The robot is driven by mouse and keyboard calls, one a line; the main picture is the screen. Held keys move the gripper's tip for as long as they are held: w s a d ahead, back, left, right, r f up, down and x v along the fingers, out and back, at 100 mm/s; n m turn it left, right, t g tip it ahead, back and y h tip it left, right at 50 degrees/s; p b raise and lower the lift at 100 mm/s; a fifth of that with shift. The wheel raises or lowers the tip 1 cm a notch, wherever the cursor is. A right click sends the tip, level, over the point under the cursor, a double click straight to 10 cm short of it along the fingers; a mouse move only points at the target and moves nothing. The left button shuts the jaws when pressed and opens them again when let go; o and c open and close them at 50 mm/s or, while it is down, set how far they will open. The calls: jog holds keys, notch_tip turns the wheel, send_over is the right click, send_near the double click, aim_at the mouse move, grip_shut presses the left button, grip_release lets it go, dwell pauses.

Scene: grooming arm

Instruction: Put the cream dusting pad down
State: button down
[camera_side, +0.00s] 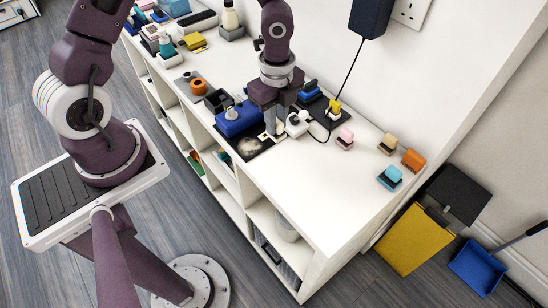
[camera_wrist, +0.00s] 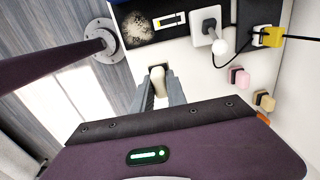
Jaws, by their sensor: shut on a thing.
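The cream dusting pad (camera_wrist: 158,84) shows in the wrist view as a pale block between the two grey fingers of my gripper (camera_wrist: 160,90). The fingers are shut on it. In the side view my gripper (camera_side: 274,125) points down over the white shelf top (camera_side: 335,205), near its front edge, just right of a dark mat (camera_side: 247,150) with a blue box (camera_side: 237,120). The pad is small and hard to make out there. I cannot tell whether its underside touches the surface.
Pink (camera_side: 344,138), tan (camera_side: 387,145), orange (camera_side: 412,160) and cyan (camera_side: 389,178) pads stand to the right. The shelf top in front of them is clear.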

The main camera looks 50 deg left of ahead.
jog(key=d+f, duration=0.1)
jog(key=f, duration=0.2)
jog(key=d+f, duration=0.1)
jog(key=f, duration=0.2)
jog(key=d+f, duration=0.1)
jog(key=f, duration=0.2)
jog(key=shift+s+d+f, duration=0.2)
jog(key=shift+s+d, duration=0.15)
jog(key=shift+s, duration=0.05)
jog(key=c, duration=1.3)
grip_release()
jog(key=shift+f, duration=0.15)
jog(key=shift+c, duration=0.2)
